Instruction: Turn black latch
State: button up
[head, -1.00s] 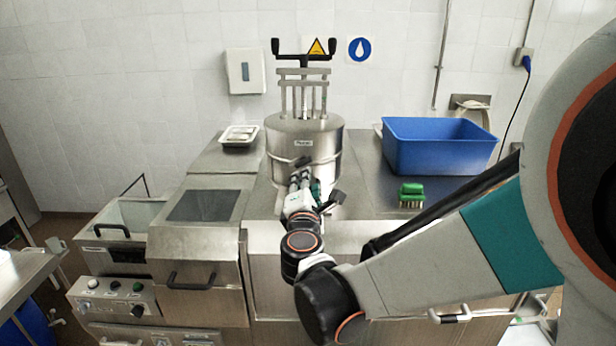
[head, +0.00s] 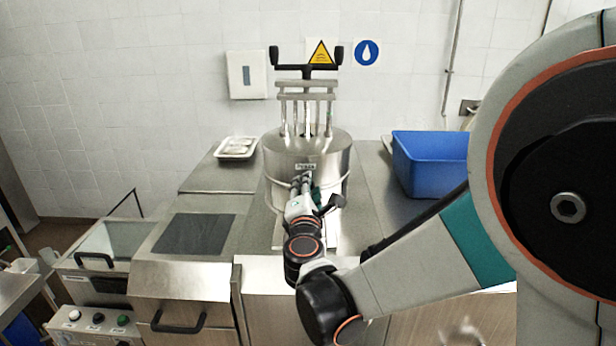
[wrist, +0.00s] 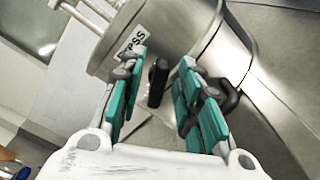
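A steel press pot (head: 307,172) with a label stands on the steel counter; it also fills the top of the wrist view (wrist: 165,30). My gripper (head: 305,183) is at its front, below the label. In the wrist view my gripper (wrist: 165,62) has its teal-padded fingers spread apart. A short black latch-like piece (wrist: 157,82) stands between them, with gaps showing on both sides. A second, curved black piece (wrist: 229,97) is beside the right finger, partly hidden by it. A black piece (head: 333,204) shows right of my gripper in the head view; I cannot tell which it is.
A blue bin (head: 430,165) stands on the counter at right, partly hidden by my arm. A white tray (head: 236,147) lies at the back left. A machine with a dark-topped lid (head: 195,234) is at left. Above the pot is a black T-handle (head: 307,66).

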jog(key=shift+w, duration=0.3)
jog(key=shift+s+r, duration=0.1)
grip_shut()
jog(key=shift+m+b, duration=0.3)
jog(key=shift+b, duration=0.05)
jog(key=shift+f+m+b, duration=0.2)
jog(key=shift+m+b, duration=0.45)
jog(key=shift+m, duration=0.25)
jog(key=shift+m+b, duration=0.8)
jog(key=shift+m, duration=0.7)
